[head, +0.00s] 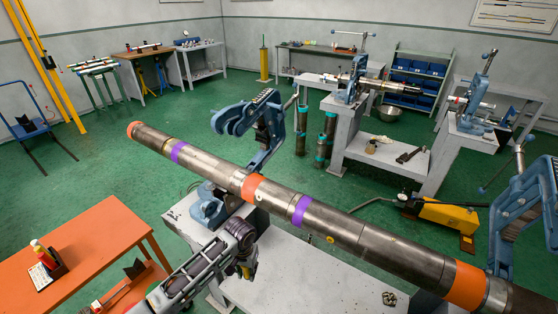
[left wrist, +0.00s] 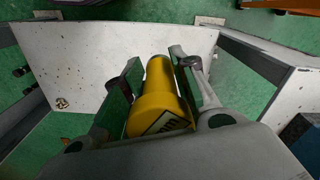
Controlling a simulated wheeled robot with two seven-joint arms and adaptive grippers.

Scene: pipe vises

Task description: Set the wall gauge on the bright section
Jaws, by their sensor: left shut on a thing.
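A long steel pipe (head: 340,232) with orange and purple bands lies across the head view in blue vises (head: 262,120). Its metal looks lighter in places, but I cannot tell for sure which stretch is the bright section. My left gripper (head: 243,250) is in front of the pipe, above the grey bench; whether it touches the pipe is unclear. In the left wrist view, my left gripper (left wrist: 158,75) is shut on a yellow rounded body with a black-and-white face, seemingly the wall gauge (left wrist: 157,100). My right gripper is out of view.
The grey bench (head: 300,268) under the pipe carries a small metal part (head: 389,298). An orange table (head: 85,250) stands at the left. A yellow pump (head: 448,216) is on the floor beyond the pipe.

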